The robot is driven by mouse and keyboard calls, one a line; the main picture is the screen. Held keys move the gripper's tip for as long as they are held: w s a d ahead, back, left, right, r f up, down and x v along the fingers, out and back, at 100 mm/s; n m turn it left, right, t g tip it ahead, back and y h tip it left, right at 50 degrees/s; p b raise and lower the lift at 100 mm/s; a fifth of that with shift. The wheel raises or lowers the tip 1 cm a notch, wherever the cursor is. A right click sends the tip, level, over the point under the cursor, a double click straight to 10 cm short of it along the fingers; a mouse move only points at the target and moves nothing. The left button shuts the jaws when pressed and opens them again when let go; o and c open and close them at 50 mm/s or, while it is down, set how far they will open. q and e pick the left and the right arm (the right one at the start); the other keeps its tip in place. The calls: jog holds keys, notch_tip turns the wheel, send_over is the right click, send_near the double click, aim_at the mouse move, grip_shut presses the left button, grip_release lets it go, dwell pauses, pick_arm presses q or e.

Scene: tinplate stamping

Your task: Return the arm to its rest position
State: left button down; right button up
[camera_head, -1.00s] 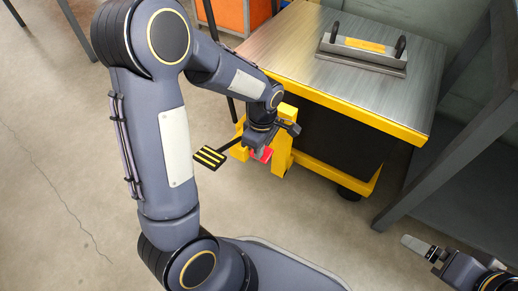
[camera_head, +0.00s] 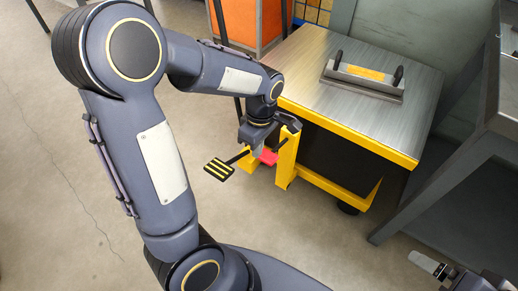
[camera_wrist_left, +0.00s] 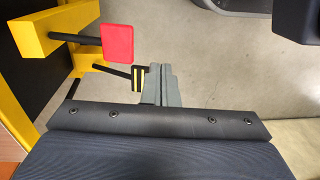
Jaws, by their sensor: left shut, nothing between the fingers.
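My left arm comes in from the left in the head view, bent at the elbow. My left gripper (camera_head: 257,148) is shut and empty, in front of the yellow frame of the metal-topped cart (camera_head: 300,75). Its closed grey fingers (camera_wrist_left: 160,85) also show in the left wrist view, pointing past a black-and-yellow striped pedal (camera_wrist_left: 138,78) and a red pedal (camera_wrist_left: 117,43). In the head view the striped pedal (camera_head: 219,169) lies left of the gripper, and the red pedal (camera_head: 268,157) is partly hidden behind it. My right gripper (camera_head: 430,264) shows only partly at the bottom right.
A grey plate with two black handles (camera_head: 362,78) lies on the cart top. A dark metal bench (camera_head: 465,140) stands at the right. An orange bin (camera_head: 245,22) is at the back. The floor at the left is open.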

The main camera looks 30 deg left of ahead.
dwell(0.5)
pick_arm(q)
jog(key=s+d+r+m+t+h, duration=0.35)
jog(key=s+r+m+t, duration=0.5)
jog(key=s+m, duration=0.6)
notch_tip(320, 180, up, 29)
jog(key=g+p, duration=0.1)
jog(key=p, duration=2.7)
jog(key=shift+m+g, duration=0.35)
jog(key=shift+m, duration=0.1)
jog(key=shift+w+r+h, duration=0.1)
jog(key=shift+h, duration=0.15)
